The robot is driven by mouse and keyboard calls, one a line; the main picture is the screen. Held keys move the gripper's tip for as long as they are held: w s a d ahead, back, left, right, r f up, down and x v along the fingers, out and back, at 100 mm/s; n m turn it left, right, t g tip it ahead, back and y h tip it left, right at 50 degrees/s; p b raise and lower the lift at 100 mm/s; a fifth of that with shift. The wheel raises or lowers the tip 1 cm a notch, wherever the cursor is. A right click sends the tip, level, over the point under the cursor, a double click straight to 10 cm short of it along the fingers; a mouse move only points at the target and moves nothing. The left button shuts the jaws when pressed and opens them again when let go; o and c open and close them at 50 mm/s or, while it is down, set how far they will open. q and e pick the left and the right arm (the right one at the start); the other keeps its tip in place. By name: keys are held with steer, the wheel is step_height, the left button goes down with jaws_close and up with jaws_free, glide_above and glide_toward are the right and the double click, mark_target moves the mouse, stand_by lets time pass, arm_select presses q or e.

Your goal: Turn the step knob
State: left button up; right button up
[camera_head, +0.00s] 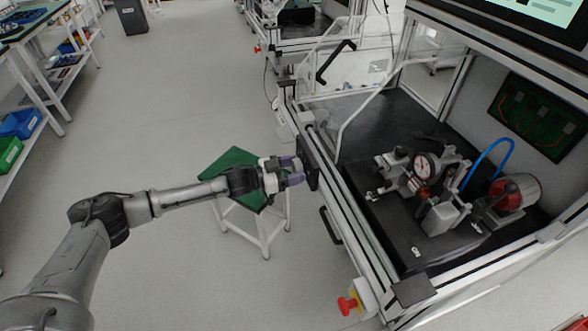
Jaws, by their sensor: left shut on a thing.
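My left gripper (297,172) reaches in from the left to the front of the test station. Its purple-grey fingers are shut at a small black control box (309,157) on the station's front frame. The step knob is hidden by the fingers; from its place at the box, it is what they are shut on. How far the knob is turned cannot be seen. My right gripper is not in view.
A stool with a green seat (233,162) stands below my left forearm. A red emergency button (346,305) sticks out from the station's lower front. On the station's black bench are a fixture with a dial gauge (425,166) and a red-ended motor (519,190).

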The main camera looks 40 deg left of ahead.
arm_select(q)
steer(key=shift+c, duration=0.5)
steer(key=shift+r+m+p, duration=0.15)
steer(key=shift+m+p, duration=0.65)
steer(key=shift+p, duration=0.05)
steer(key=shift+m+p, duration=0.8)
steer(key=shift+m, duration=0.4)
steer(key=shift+m+p, duration=0.5)
steer(key=shift+m, duration=0.7)
steer(key=shift+a+m+p, duration=0.1)
steer(key=shift+m+p, duration=0.25)
steer(key=shift+m, duration=1.05)
steer(key=o, duration=0.9)
